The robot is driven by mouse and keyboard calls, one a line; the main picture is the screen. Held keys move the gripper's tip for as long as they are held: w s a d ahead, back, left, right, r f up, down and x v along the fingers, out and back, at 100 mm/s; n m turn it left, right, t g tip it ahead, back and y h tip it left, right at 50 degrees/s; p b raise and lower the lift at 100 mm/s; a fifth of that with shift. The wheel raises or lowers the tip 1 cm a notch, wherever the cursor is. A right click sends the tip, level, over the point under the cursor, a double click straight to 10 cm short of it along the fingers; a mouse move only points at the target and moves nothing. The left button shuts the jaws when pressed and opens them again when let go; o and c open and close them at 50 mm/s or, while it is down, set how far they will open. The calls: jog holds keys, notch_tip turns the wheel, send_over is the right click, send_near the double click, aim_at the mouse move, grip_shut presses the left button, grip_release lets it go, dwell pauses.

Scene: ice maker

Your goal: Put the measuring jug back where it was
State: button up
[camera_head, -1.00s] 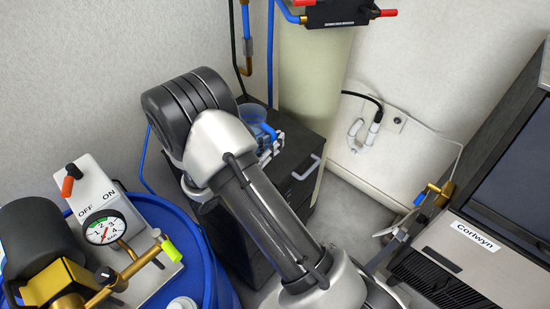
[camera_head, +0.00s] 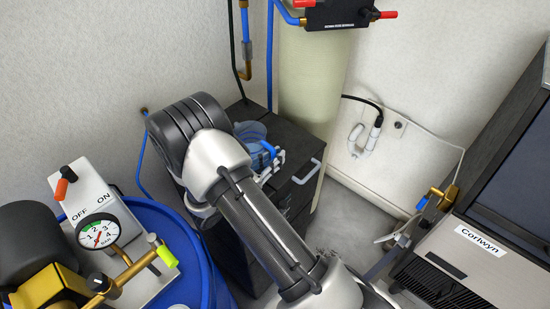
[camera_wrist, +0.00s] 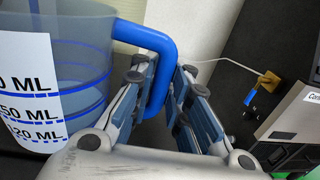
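The measuring jug (camera_head: 250,131) is clear bluish plastic with a blue handle. In the head view it is at the dark cabinet's (camera_head: 292,140) top, partly hidden behind my arm; I cannot tell whether its base touches the top. In the wrist view the jug (camera_wrist: 75,65) fills the left side, upright, with a white ML scale label facing me. My gripper (camera_wrist: 166,75) has one finger on each side of the blue handle and is shut on it. In the head view my gripper (camera_head: 272,163) shows just right of my wrist.
A pale cylindrical tank (camera_head: 310,80) stands behind the cabinet. A blue barrel (camera_head: 203,255) with a pressure gauge (camera_head: 98,234) and an OFF/ON box (camera_head: 88,200) is at the lower left. The Corlwyn machine (camera_head: 475,265) is at the right. Blue tubing (camera_head: 141,160) runs along the wall.

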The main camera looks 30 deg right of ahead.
jog(key=o, duration=0.4)
jog(key=shift+c, duration=0.2)
